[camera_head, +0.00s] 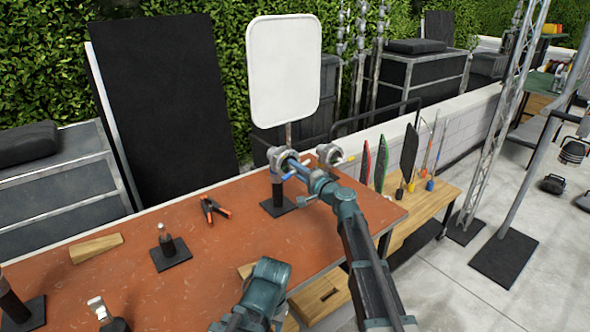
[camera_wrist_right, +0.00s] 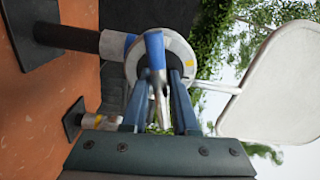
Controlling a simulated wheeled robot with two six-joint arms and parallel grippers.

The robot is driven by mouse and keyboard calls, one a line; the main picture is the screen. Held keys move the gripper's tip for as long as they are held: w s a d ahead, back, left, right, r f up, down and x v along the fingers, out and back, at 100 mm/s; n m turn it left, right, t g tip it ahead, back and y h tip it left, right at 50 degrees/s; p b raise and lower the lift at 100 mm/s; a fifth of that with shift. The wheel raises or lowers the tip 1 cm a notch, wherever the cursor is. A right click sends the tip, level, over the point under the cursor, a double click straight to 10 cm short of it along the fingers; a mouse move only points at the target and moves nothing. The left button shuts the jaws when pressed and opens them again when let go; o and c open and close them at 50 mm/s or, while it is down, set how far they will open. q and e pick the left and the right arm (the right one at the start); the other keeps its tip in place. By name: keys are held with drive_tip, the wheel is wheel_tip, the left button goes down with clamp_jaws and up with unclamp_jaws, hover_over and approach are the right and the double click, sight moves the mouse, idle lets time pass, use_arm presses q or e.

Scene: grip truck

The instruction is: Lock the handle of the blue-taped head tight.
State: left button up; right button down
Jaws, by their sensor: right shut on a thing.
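The blue-taped head (camera_head: 279,158) is a grey metal clamp head on a short black post at the table's back right corner. In the right wrist view it shows as a round disc (camera_wrist_right: 180,58) with a blue band beside it. Its handle (camera_wrist_right: 155,50), with a blue end, points towards the camera. My right gripper (camera_head: 300,172) is at the head; in the right wrist view its fingers (camera_wrist_right: 160,85) stand on both sides of the handle, shut on it. Part of the head is hidden behind the gripper. A teal link of my left arm shows low in the head view; its fingers do not show.
A white panel (camera_head: 284,70) rises on a rod from the head. Another grey head (camera_head: 328,154) with a yellow mark is close right of my gripper.

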drive_tip(key=shift+m, duration=0.6)
drive_tip(key=c, duration=0.7)
unclamp_jaws()
drive_tip(key=v, duration=1.3)
drive_tip(key=shift+s+d, duration=0.3)
